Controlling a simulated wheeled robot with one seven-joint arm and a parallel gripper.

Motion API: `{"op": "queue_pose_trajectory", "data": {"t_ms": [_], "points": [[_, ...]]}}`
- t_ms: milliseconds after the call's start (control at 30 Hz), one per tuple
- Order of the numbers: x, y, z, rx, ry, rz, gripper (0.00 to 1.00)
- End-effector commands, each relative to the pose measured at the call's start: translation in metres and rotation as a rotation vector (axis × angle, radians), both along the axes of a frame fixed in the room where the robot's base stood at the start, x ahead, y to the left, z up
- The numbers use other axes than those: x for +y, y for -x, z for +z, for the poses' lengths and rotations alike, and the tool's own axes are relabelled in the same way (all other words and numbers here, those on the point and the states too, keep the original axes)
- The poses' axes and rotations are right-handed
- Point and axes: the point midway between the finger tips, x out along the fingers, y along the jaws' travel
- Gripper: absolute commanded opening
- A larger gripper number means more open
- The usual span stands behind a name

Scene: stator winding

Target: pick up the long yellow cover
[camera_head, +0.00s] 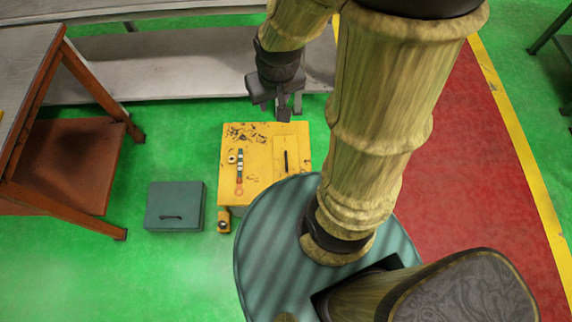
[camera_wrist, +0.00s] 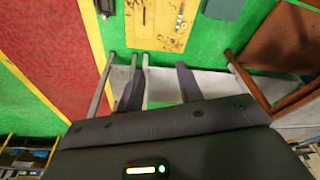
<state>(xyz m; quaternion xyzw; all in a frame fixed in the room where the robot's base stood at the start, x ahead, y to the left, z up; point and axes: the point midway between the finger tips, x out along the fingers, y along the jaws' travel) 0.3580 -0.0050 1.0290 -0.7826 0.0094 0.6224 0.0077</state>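A long yellow cover (camera_head: 296,150) with a dark handle or slot lies on the right part of the top of a yellow box (camera_head: 255,190). In the wrist view the cover (camera_wrist: 135,25) is at the top edge, partly cut off, and the box (camera_wrist: 172,43) shows beside it. My gripper (camera_head: 290,108) is above the far edge of the box in the head view, apart from the cover. In the wrist view my gripper (camera_wrist: 160,85) has its two fingers well apart with nothing between them.
A striped tester-like strip (camera_head: 240,165) lies on the box's left side. A grey-green case (camera_head: 175,206) and a small yellow item (camera_head: 224,222) are on the green floor. A brown table (camera_head: 75,110) stands left, and a grey bench (camera_head: 165,65) stands behind.

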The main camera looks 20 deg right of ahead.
Motion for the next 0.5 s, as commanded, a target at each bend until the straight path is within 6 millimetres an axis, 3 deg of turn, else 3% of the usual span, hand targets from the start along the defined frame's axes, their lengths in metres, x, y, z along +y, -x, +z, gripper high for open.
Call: {"op": "queue_pose_trajectory", "data": {"t_ms": [33, 500], "points": [[-0.003, -0.005, -0.028, 0.004, 0.0, -0.01, 0.36], [-0.03, -0.052, -0.184, 0.03, -0.002, -0.119, 0.36]]}}
